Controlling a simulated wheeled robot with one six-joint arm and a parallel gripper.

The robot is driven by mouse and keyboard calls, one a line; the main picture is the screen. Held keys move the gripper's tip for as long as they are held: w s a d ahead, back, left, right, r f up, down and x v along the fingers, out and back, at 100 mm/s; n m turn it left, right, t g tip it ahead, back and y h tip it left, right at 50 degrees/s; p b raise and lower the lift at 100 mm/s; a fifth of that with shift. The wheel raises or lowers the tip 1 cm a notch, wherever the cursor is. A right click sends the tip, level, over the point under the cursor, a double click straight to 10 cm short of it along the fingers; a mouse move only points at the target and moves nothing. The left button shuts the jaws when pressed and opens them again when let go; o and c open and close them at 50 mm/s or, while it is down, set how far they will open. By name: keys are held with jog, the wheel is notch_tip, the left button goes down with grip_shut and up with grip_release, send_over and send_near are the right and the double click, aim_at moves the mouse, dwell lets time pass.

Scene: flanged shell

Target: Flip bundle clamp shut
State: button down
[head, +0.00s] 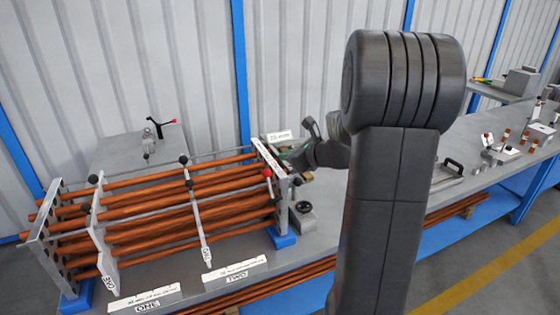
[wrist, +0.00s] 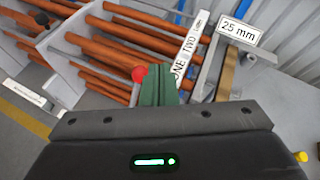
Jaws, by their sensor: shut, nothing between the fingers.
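The copper-coloured tube bundle (head: 160,205) lies through upright grey plates on the bench. A red ball knob (head: 267,173) shows at the bundle's right end plate (head: 270,165); I take it for the clamp handle's end. In the wrist view a red knob (wrist: 139,73) appears just left of my green fingertips (wrist: 158,75), but whether they touch it I cannot tell. My gripper (head: 288,155) is shut and empty by the right end plate. The rest of the clamp is largely hidden behind my fingers in the wrist view.
Plates marked ONE (head: 103,235) and TWO (head: 197,220) cross the bundle. A "25 mm" label (wrist: 239,32) is near the gripper at the right. A small dark-knobbed device (head: 304,215) sits right of the end plate.

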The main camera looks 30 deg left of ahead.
notch_tip(320, 180, up, 8)
jog(key=w+d, duration=0.1)
jog(key=w, duration=0.1)
jog(key=shift+d+f, duration=0.2)
jog(key=shift+d, duration=0.15)
jog(key=shift+f, duration=0.1)
send_near(268, 170)
jog(key=w+a, duration=0.3)
jog(key=shift+s+a+f+b, duration=0.2)
jog(key=shift+s+f+b, duration=0.3)
jog(key=shift+b, duration=0.15)
jog(key=shift+s+a+f+b, duration=0.15)
jog(key=shift+s+f+b, duration=0.3)
jog(key=shift+b, duration=0.15)
jog(key=shift+s+d, duration=0.65)
jog(key=shift+d, duration=0.1)
jog(key=shift+r, duration=0.1)
